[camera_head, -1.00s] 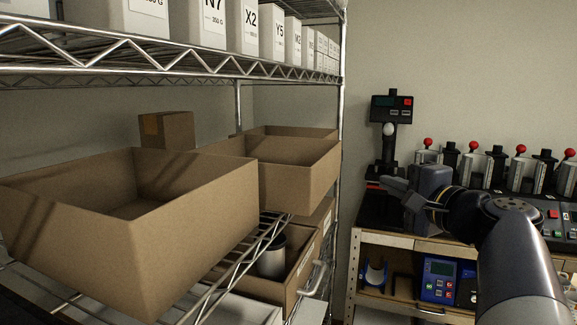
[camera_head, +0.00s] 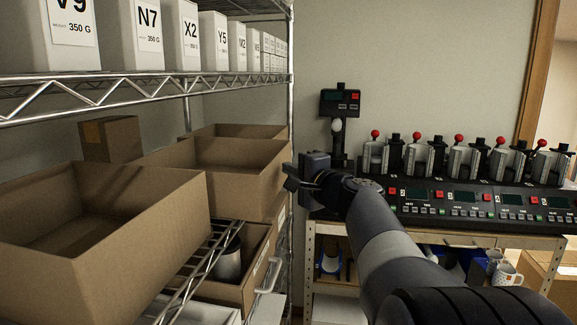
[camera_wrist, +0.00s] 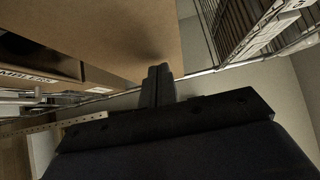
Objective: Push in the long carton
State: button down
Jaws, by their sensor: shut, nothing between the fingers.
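Open brown cartons stand on the wire shelf at left. The one nearest my gripper (camera_head: 290,178) is the middle carton (camera_head: 245,180), which sticks out toward the shelf's front edge; I take it as the long carton, though its full length is hidden. My gripper is at the right end of this carton in the head view, shut and empty. In the wrist view my shut fingers (camera_wrist: 158,75) point at a large plain brown carton face (camera_wrist: 125,35). I cannot tell whether they touch it.
A larger open carton (camera_head: 100,240) stands nearer on the shelf. A small closed box (camera_head: 110,138) is behind it. A lower carton (camera_head: 250,265) holds a grey cup (camera_head: 229,262). A shelf post (camera_head: 291,70) rises close to my gripper. A bench (camera_head: 440,237) with mug presses is right.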

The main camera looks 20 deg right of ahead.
jog(key=shift+w+a, duration=0.1)
jog(key=shift+a, duration=0.05)
jog(key=w+a, duration=0.1)
jog(key=w+a+b, duration=0.1)
jog(key=a, duration=0.1)
jog(key=w+a+b, duration=0.1)
jog(key=a, duration=0.1)
jog(key=shift+w+f, duration=0.1)
jog(key=shift+f, duration=0.05)
jog(key=shift+w+a, duration=0.35)
jog(key=shift+a, duration=0.1)
